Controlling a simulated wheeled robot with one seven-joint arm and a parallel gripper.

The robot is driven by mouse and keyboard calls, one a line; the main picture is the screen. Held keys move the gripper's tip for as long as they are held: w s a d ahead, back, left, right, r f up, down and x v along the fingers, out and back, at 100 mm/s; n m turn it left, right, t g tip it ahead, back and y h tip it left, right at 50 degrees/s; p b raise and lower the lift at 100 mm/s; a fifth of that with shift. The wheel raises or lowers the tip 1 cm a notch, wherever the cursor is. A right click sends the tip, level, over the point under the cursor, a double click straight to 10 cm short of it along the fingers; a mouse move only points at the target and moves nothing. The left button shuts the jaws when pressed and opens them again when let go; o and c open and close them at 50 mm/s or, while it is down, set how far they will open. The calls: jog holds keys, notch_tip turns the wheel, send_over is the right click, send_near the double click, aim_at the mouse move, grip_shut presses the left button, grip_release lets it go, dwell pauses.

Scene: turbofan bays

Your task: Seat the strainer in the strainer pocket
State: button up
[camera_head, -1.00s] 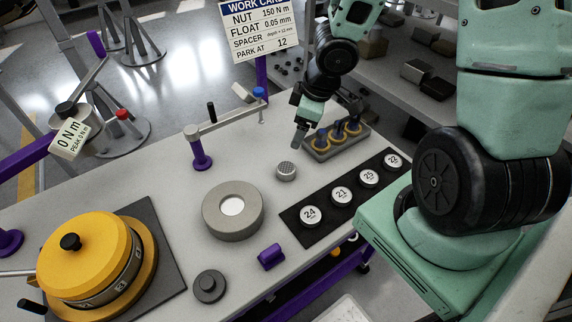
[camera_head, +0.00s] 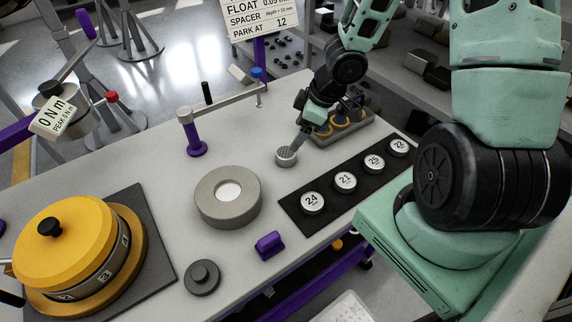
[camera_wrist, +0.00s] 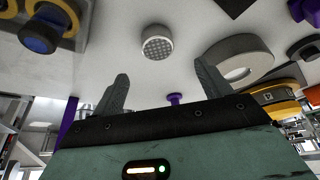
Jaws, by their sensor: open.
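The strainer, a small grey round piece with a mesh face (camera_head: 286,158), stands on the pale bench. In the wrist view the strainer (camera_wrist: 157,42) lies beyond the fingertips, roughly centred across the gap. My gripper (camera_head: 298,143) is just above and behind it in the head view. In the wrist view my gripper (camera_wrist: 163,76) has its fingers wide apart with nothing between them. A thick grey ring with a pale round centre (camera_head: 229,200) sits left of the strainer; I cannot tell for sure that this is the strainer pocket.
A black strip (camera_head: 330,216) with several numbered discs lies to the right. A grey tray with yellow rings and blue posts (camera_head: 343,131) is behind. A purple post with a bar (camera_head: 195,138), a purple block (camera_head: 269,245), a dark knobbed disc (camera_head: 202,278) and a yellow drum (camera_head: 65,240) surround the ring.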

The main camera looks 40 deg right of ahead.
aim_at(286, 152)
jog(key=b+x, duration=0.2)
jog(key=x, duration=0.1)
jog(key=shift+f, duration=0.2)
jog(key=b+x, duration=0.3)
jog(key=x, duration=0.1)
jog(key=shift+d+f, duration=0.15)
jog(key=shift+f, duration=0.05)
jog(key=shift+w+f+b, duration=0.25)
jog(key=shift+f+b, duration=0.25)
jog(key=shift+b, duration=0.05)
jog(key=shift+r, duration=0.15)
jog(key=c, duration=1.2)
jog(key=shift+c, duration=0.2)
